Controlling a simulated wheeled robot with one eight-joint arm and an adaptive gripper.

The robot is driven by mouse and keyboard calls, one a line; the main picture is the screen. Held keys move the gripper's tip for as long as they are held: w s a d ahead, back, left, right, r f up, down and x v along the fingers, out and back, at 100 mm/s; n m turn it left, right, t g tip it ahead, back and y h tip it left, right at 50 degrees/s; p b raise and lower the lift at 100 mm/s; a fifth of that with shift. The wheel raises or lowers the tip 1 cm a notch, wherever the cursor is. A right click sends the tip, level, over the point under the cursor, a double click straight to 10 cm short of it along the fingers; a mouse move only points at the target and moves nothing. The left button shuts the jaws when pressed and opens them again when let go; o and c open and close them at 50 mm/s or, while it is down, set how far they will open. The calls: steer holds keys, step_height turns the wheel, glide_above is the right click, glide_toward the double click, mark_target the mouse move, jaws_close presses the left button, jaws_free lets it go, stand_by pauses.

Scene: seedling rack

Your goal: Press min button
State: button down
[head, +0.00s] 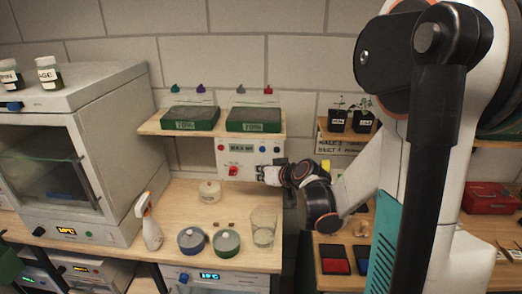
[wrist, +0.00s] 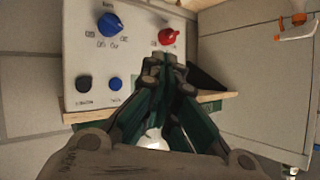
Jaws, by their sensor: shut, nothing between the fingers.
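The white control panel (head: 228,158) hangs under the wall shelf. In the wrist view the panel (wrist: 90,55) appears upside down, with a blue knob (wrist: 110,24), a red knob (wrist: 169,37), a dark button (wrist: 83,84) and a blue button (wrist: 115,84). The labels are too small to read, so I cannot tell which button is min. A red button (head: 221,147) shows at the panel's upper left in the head view. My gripper (head: 262,174) is shut and empty in front of the panel's lower right. Its fingertips (wrist: 166,64) overlap the panel just beside the red knob; contact cannot be told.
The shelf (head: 160,125) above the panel carries two green trays. A white incubator (head: 70,140) stands left.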

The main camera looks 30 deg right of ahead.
mark_target(262, 149)
steer(key=shift+w, duration=0.1)
steer(key=shift+w+d, duration=0.8)
steer(key=shift+w, duration=0.4)
steer(key=shift+w+d, duration=0.85)
steer(key=shift+w, duration=0.3)
steer(key=shift+w+d, duration=0.8)
steer(key=shift+w, duration=0.4)
steer(key=shift+w, duration=0.1)
steer(key=shift+w+d, duration=0.25)
steer(key=shift+w+d, duration=0.2)
steer(key=shift+w, duration=0.1)
steer(key=shift+s+a+b, duration=0.4)
steer(key=shift+s+a, duration=0.05)
steer(key=shift+s, duration=0.2)
